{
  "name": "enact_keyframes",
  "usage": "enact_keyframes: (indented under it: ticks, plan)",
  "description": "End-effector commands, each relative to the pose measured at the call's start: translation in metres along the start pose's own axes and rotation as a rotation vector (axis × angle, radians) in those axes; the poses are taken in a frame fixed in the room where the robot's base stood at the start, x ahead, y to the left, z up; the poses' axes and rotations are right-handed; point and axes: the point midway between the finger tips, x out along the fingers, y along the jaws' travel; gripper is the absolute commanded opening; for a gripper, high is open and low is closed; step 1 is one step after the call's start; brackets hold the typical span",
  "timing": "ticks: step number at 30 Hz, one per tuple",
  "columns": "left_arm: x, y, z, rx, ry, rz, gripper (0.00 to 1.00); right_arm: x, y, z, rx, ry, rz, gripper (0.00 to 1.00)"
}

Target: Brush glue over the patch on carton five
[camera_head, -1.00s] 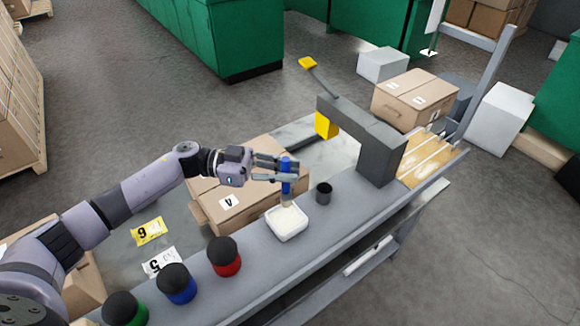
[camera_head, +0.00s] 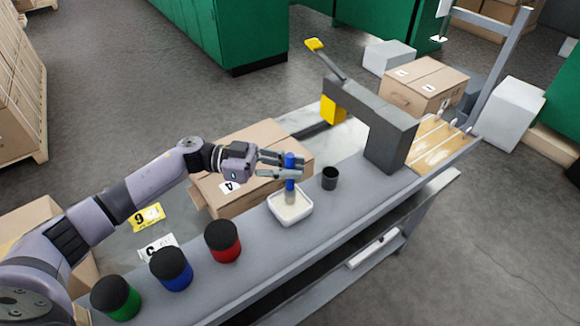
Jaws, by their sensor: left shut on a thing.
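My left gripper (camera_head: 281,166) is shut on an upright brush with a blue handle (camera_head: 290,161). The brush's pale lower end is over the white tray (camera_head: 274,211), which holds a cream-coloured filling; I cannot tell whether the tip touches it. A carton marked 4 (camera_head: 257,146) stands behind my gripper. A white card with a 5 (camera_head: 157,248) lies left of that carton. Another carton (camera_head: 25,217) at the left edge is largely hidden by my arm, and its number does not show. No patch can be made out. My right gripper is not in view.
Green (camera_head: 116,298), blue (camera_head: 171,269) and red (camera_head: 223,241) black-topped pots and a dark cup (camera_head: 330,178) stand on the grey bench (camera_head: 300,240). A yellow 6 card (camera_head: 147,217) lies behind. A dark press-like frame (camera_head: 385,130) stands at right.

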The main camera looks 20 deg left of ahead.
Motion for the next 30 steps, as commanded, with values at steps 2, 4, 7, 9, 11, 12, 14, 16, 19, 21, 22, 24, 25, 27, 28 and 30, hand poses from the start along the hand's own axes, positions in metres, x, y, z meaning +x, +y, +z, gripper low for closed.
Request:
enact_keyframes:
  ticks: [2, 4, 7, 9, 11, 12, 14, 16, 19, 21, 22, 24, 25, 27, 28, 30]
  plan:
    - [0.0001, 0.0000, -0.0001, 0.000, 0.000, 0.000, 0.00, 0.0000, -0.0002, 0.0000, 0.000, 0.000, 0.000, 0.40]
    - [0.0001, 0.0000, -0.0001, 0.000, 0.000, 0.000, 0.00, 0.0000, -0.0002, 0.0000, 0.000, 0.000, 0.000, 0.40]
    - [0.0001, 0.0000, 0.0000, 0.000, 0.000, 0.000, 0.00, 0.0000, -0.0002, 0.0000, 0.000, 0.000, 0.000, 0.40]
    - [0.0001, 0.0000, 0.0002, 0.000, 0.000, 0.000, 0.00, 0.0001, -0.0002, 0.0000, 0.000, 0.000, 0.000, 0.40]
    - [0.0001, 0.0000, 0.0005, 0.000, 0.000, 0.000, 0.00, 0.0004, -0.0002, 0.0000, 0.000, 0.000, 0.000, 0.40]
    - [0.0001, 0.0000, 0.0009, 0.000, 0.000, 0.000, 0.00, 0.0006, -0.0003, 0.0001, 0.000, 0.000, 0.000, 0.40]
    - [0.0001, 0.0000, 0.0016, 0.000, 0.000, 0.000, 0.00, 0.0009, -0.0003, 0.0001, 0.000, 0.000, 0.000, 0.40]
    - [0.0001, 0.0000, 0.0025, 0.000, 0.000, 0.000, 0.00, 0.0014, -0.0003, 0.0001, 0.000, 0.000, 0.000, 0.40]
    - [0.0001, 0.0000, 0.0037, -0.001, 0.000, 0.000, 0.00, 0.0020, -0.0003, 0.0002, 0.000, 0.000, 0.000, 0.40]
    - [0.0001, 0.0000, 0.0046, -0.001, 0.000, 0.000, 0.00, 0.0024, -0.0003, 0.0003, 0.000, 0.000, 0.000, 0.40]
    - [0.0001, 0.0000, 0.0050, -0.001, 0.000, 0.000, 0.00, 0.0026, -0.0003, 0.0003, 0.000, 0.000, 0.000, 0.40]
    - [0.0001, 0.0001, 0.0058, -0.001, 0.000, 0.000, 0.00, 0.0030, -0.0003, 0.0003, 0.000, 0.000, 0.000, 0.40]
    - [0.0001, 0.0001, 0.0062, -0.001, 0.000, 0.000, 0.00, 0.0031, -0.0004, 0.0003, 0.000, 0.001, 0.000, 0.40]
    - [0.0001, 0.0001, 0.0071, -0.001, 0.000, 0.000, 0.00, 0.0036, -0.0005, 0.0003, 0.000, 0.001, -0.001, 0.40]
    - [0.0001, 0.0001, 0.0074, -0.001, 0.000, 0.000, 0.00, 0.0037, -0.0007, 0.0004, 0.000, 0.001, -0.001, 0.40]
    - [0.0001, 0.0001, 0.0084, -0.001, 0.000, 0.000, 0.00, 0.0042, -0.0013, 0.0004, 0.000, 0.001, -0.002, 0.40]
